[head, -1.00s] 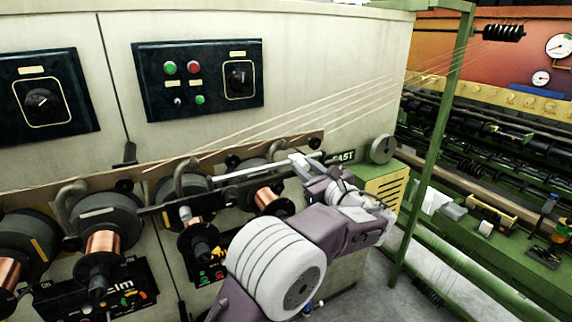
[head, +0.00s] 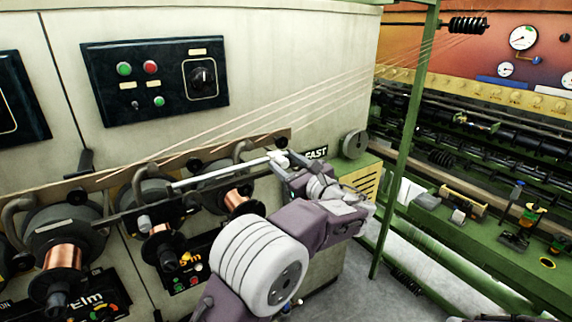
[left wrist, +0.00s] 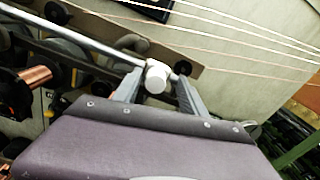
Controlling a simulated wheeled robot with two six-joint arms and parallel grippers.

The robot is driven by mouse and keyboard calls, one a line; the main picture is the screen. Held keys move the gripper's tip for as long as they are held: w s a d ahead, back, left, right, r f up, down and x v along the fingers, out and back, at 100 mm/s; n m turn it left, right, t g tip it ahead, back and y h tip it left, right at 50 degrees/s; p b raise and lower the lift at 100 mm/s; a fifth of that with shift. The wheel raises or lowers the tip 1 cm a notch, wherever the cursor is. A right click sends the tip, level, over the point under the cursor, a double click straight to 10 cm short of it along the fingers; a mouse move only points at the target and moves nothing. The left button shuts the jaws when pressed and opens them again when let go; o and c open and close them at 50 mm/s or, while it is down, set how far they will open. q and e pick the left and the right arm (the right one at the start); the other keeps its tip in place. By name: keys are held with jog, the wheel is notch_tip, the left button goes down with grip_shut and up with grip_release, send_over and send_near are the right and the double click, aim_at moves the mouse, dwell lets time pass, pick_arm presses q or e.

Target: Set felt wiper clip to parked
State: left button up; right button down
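A silver rod (head: 222,173) runs along the row of spools and ends in a white knob (head: 279,158). This looks like the felt wiper clip's handle, but no label for it is readable. My left gripper (head: 285,166) is at the rod's right end. In the left wrist view, the white knob (left wrist: 156,78) sits between the two grey fingers of my left gripper (left wrist: 157,88).
Copper spools (head: 62,257) on dark holders line the cabinet front, left of my arm. Thin wires (head: 300,103) slant above the gripper. A green post (head: 409,150) stands to the right. A control panel (head: 155,82) is on the cabinet wall.

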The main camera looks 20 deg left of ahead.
pick_arm(q)
jog(key=shift+s, duration=0.15)
jog(key=shift+s, duration=0.1)
jog(key=b+v, duration=0.3)
jog(key=v, duration=0.6)
jog(key=shift+b, duration=0.3)
